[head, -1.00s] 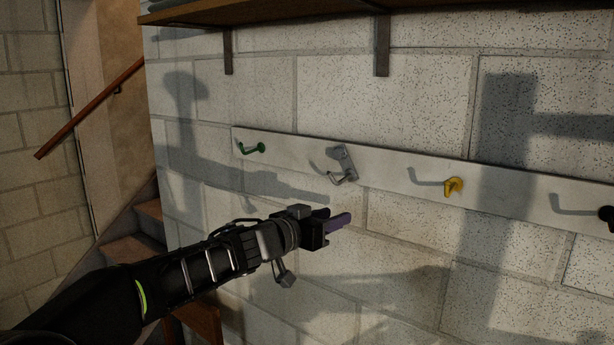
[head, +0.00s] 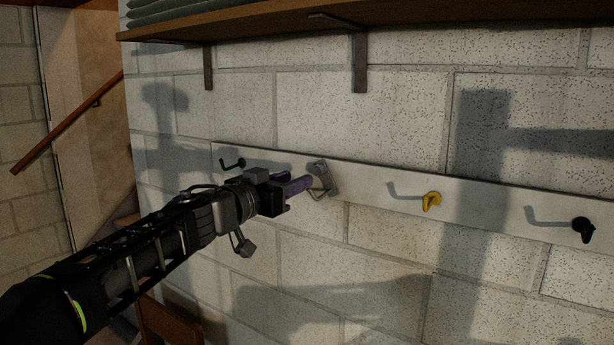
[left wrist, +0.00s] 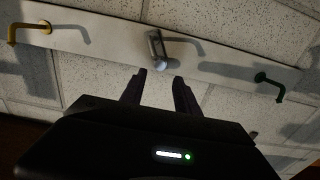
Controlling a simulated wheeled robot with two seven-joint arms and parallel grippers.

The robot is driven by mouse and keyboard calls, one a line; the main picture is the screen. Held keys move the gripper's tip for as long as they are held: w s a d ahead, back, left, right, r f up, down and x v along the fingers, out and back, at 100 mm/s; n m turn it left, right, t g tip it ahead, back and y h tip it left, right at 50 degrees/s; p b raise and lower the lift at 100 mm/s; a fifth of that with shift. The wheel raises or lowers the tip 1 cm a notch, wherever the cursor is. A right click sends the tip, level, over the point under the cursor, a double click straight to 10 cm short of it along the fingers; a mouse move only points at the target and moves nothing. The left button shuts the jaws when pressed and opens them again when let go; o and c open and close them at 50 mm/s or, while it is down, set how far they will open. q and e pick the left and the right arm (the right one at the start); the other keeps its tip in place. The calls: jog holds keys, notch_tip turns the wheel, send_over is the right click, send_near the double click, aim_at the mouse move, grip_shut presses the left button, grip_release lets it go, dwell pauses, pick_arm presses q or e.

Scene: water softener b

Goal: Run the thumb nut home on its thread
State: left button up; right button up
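A grey metal hook on a small plate (head: 331,178) is fixed to the white rail (head: 375,184). It also shows in the left wrist view (left wrist: 156,44), with a rounded grey end towards my fingers. I cannot pick out the thumb nut or its thread for certain. My left gripper (head: 303,184) points at this grey hook, and its purple fingers overlap the hook's left side in the head view. In the left wrist view the fingers (left wrist: 160,75) stand apart with nothing between them, just short of the grey end. My right gripper is not in view.
The rail also carries a green hook (head: 232,163), a yellow hook (head: 431,201) and a black hook (head: 583,229). A wooden shelf (head: 270,25) on metal brackets runs above. A handrail (head: 70,120) is at the left. The block wall below the rail is clear.

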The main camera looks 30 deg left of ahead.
aim_at(316, 171)
pick_arm(q)
jog(key=w, duration=0.4)
jog(key=w+d, duration=0.1)
jog(key=w, duration=0.2)
jog(key=shift+w+b, duration=0.1)
jog(key=shift+b, duration=0.2)
jog(key=shift+w, duration=0.3)
jog(key=shift+c, duration=1)
jog(key=shift+s, duration=0.15)
grip_shut()
